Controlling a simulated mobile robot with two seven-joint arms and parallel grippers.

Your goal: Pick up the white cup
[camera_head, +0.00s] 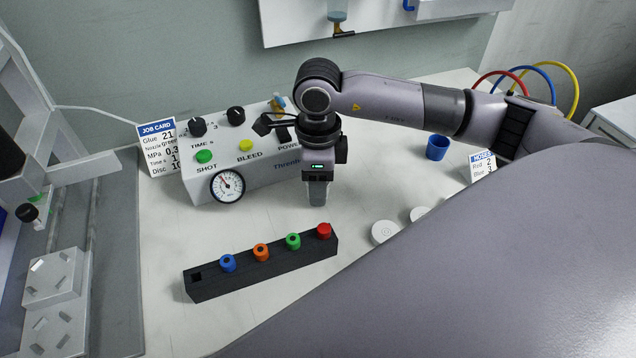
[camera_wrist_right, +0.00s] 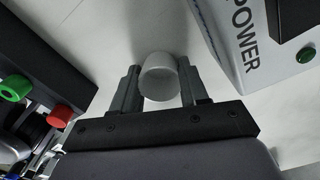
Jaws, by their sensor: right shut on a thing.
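The white cup (camera_wrist_right: 160,72) shows in the right wrist view as a small pale cylinder between the two dark fingers of my right gripper (camera_wrist_right: 158,85), one finger on each side. My right gripper is shut on it. In the head view my right gripper (camera_head: 317,192) points down over the white table, in front of the control box and behind the black rack. There the fingers hide most or all of the cup, and I cannot tell its height above the table. My left gripper is not in view.
The control box (camera_head: 262,172) with gauge and knobs stands behind my right gripper. A black rack (camera_head: 262,277) with coloured caps lies in front. White discs (camera_head: 384,232) and a blue cup (camera_head: 437,147) are to the right. A grey frame (camera_head: 115,215) stands left.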

